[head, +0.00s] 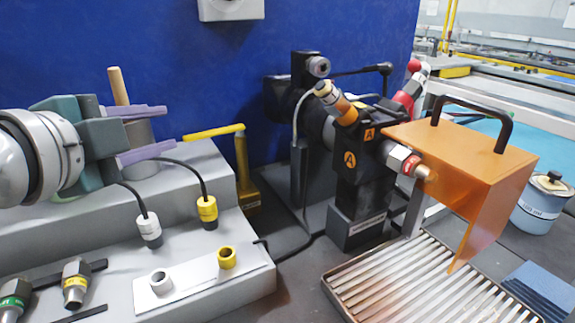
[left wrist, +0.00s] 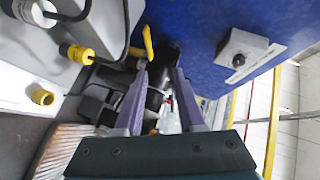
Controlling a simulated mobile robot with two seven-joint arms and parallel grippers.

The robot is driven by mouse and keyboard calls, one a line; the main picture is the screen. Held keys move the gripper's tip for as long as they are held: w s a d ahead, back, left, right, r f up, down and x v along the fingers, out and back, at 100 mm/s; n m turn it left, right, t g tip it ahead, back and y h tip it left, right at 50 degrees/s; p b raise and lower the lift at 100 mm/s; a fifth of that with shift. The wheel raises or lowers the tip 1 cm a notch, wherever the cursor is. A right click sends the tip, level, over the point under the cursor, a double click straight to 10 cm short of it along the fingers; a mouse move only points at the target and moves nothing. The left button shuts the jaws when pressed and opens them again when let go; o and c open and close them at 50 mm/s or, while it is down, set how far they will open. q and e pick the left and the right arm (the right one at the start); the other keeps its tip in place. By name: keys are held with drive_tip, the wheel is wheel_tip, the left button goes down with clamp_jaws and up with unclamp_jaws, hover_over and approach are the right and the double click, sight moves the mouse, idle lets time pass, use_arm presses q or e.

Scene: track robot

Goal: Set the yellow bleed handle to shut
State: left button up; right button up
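The yellow bleed handle (head: 212,132) is a bar lying nearly level at the top of a yellow upright (head: 243,168), pointing left toward my gripper. It also shows in the left wrist view (left wrist: 148,42), just beyond the fingertips. My left gripper (head: 170,128) has purple fingers spread apart with nothing held between them. In the head view its tips are just left of the handle's free end. In the left wrist view, the gap between the fingertips (left wrist: 160,68) lies a little to the right of the handle. My right gripper is not in view.
A black valve block (head: 362,170) stands right of the handle, with an orange guard (head: 460,150) beside it. A grey stepped stand (head: 205,285) holds plugs and sockets below my left gripper. A blue panel (head: 200,60) rises behind. A slatted tray (head: 420,285) lies front right.

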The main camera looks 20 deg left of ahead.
sight(197, 139)
use_arm(q)
wheel_tip(197, 139, down, 7)
drive_tip(key=w+a+m+t+b, duration=0.2)
drive_tip(key=m+t+b, duration=0.1)
drive_tip(key=b, duration=0.6)
drive_tip(key=shift+m, duration=0.4)
drive_tip(key=w, duration=0.3)
drive_tip(key=w+a+b, duration=0.1)
drive_tip(key=w, duration=0.6)
drive_tip(key=shift+w+a+r, duration=0.2)
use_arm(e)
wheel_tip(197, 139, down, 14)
use_arm(q)
drive_tip(key=shift+c, duration=0.3)
clamp_jaws()
